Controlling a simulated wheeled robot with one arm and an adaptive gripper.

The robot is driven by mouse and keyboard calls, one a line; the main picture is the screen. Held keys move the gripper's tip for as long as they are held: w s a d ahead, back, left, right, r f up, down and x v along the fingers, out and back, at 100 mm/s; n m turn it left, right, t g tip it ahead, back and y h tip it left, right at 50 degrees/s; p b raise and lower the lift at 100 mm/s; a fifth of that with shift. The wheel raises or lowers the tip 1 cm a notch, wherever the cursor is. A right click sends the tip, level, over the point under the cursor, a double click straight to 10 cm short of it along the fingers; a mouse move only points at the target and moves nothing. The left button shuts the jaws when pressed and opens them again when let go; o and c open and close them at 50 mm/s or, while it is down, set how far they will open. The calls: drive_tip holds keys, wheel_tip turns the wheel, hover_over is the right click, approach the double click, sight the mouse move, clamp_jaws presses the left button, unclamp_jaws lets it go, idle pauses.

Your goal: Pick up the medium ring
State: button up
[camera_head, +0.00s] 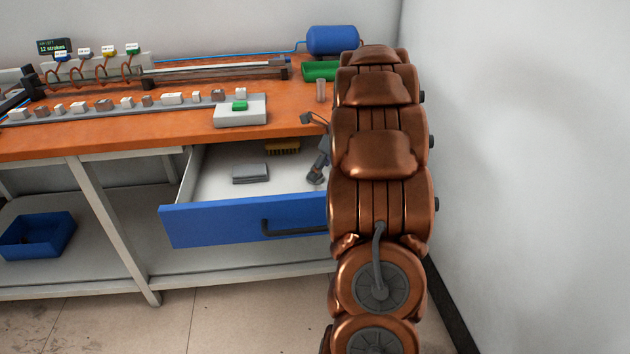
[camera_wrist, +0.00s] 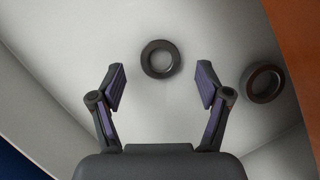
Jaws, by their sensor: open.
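In the wrist view two dark rings lie on the pale drawer floor. One ring (camera_wrist: 145,59) is just beyond and between my open fingertips, near the middle. A second ring (camera_wrist: 246,84) is to the right, outside the right finger, and looks slightly larger. I cannot tell for certain which is the medium ring. My gripper (camera_wrist: 162,85) is open, with nothing between its fingers. In the head view my gripper (camera_head: 313,150) is over the right part of the open drawer, partly hidden by my arm. The rings do not show in the head view.
The blue-fronted drawer (camera_head: 220,228) stands open and holds a grey block (camera_head: 250,174) and a yellowish brush (camera_head: 283,148). The orange bench top (camera_head: 150,135) overhangs it and edges the wrist view at right. A white wall (camera_head: 530,150) is right of my arm.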

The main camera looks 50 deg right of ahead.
drive_tip(key=shift+x, duration=0.95)
drive_tip(key=shift+c, duration=0.4)
drive_tip(key=c, duration=1.2)
